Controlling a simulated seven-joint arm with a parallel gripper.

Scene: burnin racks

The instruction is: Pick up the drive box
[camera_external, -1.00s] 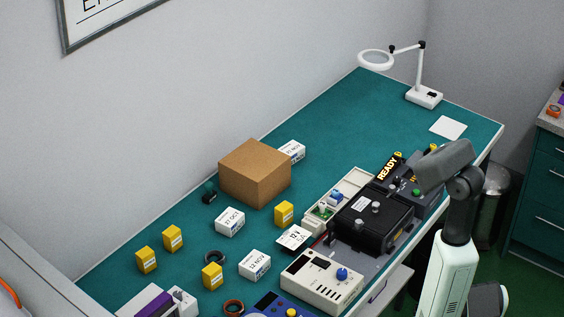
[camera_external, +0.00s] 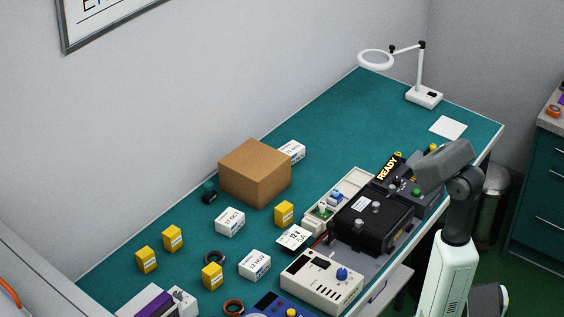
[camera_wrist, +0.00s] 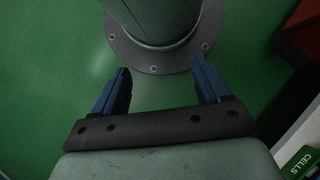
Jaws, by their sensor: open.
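My gripper (camera_wrist: 162,74) is open and empty in the wrist view, its two blue fingers apart over the green floor near my own base. In the external view only my arm shows, at the right edge of the bench; the fingers cannot be made out. No box is legibly marked as the drive box. Candidates on the bench are a large brown cardboard box (camera_external: 255,174), white boxes with dates (camera_external: 230,222) (camera_external: 255,265) (camera_external: 292,152), and small yellow boxes (camera_external: 284,213) (camera_external: 172,238) (camera_external: 146,260) (camera_external: 212,276). All are well away from my gripper.
The teal bench (camera_external: 340,120) has free room toward the magnifier lamp (camera_external: 424,97). A black unit (camera_external: 371,222), a beige unit with a blue knob (camera_external: 322,281) and a READY sign (camera_external: 388,167) crowd the near side. A white card (camera_external: 448,128) lies at the far right.

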